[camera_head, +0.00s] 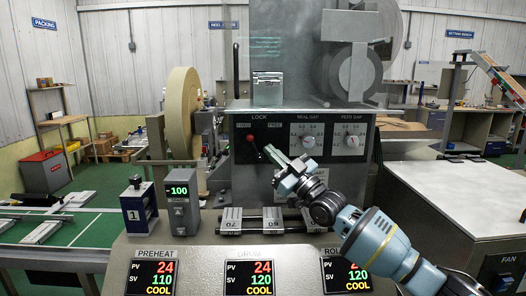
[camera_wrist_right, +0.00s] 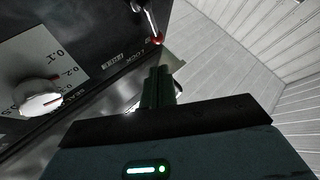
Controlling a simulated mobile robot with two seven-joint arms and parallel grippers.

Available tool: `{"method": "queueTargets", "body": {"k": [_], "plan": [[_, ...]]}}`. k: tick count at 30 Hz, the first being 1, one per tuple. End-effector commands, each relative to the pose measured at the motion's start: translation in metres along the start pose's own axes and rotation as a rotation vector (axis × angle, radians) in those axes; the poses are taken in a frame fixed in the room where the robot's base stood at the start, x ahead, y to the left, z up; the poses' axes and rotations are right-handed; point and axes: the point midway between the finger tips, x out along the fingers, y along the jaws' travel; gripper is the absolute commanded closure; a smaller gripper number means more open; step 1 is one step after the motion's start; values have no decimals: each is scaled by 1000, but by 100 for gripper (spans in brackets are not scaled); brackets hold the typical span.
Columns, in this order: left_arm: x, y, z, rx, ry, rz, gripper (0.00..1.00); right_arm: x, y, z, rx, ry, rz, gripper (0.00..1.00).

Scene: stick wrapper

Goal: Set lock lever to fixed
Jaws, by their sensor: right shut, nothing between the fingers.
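The lock lever (camera_head: 250,138) has a red ball knob and sits under the LOCK label on the dark control panel. Its knob is below and between two small labels, the left one apparently FIXED and the right one FREE. The lever also shows at the top of the right wrist view (camera_wrist_right: 157,38), its thin metal stem running up from the red knob. My right gripper (camera_head: 268,151) is shut and empty, its fingertips just below and right of the knob. In the right wrist view the shut fingers (camera_wrist_right: 159,82) point toward the knob; contact cannot be told. My left gripper is not in view.
The seal gap dial (camera_head: 308,142) and feed gap dial (camera_head: 351,142) are right of the lever, above my right arm. A roller with numbered blocks (camera_head: 232,220) and the preheat display (camera_head: 154,277) are below. A large tan roll (camera_head: 181,110) stands left.

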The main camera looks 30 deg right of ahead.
Motion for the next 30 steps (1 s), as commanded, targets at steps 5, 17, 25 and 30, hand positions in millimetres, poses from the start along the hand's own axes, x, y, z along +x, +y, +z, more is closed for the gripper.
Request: {"method": "queueTargets", "body": {"k": [5,17,25,30], "plan": [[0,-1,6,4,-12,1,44,19,0,9,-2,-3,0,100],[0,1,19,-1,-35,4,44,38,0,28,-1,-1,-1,100],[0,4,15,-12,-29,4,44,39,0,28,-1,0,-1,100],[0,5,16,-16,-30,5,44,39,0,29,-1,-1,-1,100]]}}
